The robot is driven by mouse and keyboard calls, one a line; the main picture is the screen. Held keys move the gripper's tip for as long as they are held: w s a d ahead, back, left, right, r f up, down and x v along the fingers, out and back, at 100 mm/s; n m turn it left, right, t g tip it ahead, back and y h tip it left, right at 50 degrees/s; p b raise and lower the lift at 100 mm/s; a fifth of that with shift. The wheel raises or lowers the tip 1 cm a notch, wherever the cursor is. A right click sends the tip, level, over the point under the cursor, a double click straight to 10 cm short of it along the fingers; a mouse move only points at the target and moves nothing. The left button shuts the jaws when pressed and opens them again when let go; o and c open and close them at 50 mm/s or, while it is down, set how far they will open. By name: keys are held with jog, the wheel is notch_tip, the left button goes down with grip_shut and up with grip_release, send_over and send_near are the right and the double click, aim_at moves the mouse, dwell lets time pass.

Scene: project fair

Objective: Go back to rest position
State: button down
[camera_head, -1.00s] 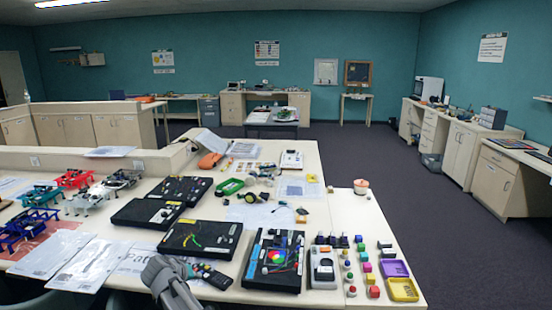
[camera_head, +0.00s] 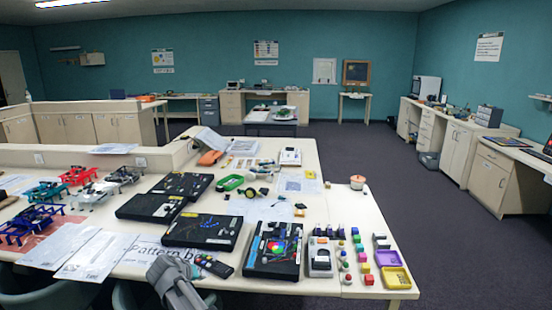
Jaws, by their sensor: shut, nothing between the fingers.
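A grey part of my arm (camera_head: 174,283) shows at the bottom edge in the head view, in front of the near edge of the white table (camera_head: 342,212). No part of my arm that shows here is seen touching anything on the table. A black remote (camera_head: 214,265) lies on the table just right of my arm.
Black boards (camera_head: 202,231) and a board with a colour wheel (camera_head: 272,250) lie on the table. Small coloured blocks, a purple tray (camera_head: 388,258) and a yellow tray (camera_head: 396,278) stand at its right end. Drones (camera_head: 33,218) stand left. Open carpet (camera_head: 430,225) lies right.

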jog(key=s+d+f+m+g, duration=0.1)
jog(key=d+f+g, duration=0.15)
jog(key=d, duration=1.15)
jog(key=s+d+f+m+g+y, duration=0.1)
jog(key=s+d+g, duration=0.1)
jog(key=s+d, duration=0.3)
jog(key=s+d+f+m+g+y, duration=0.1)
jog(key=s+d, duration=0.4)
jog(key=d, duration=0.8)
jog(key=s+d+m+g+y, duration=0.1)
jog(key=s+d+g, duration=0.1)
jog(key=s+d, duration=0.3)
jog(key=d, duration=0.4)
jog(key=shift+s+d+f+g+y, duration=0.25)
jog(key=shift+s+f+g+y, duration=0.05)
jog(key=shift+s+f+g, duration=0.1)
jog(key=c, duration=1.4)
grip_release()
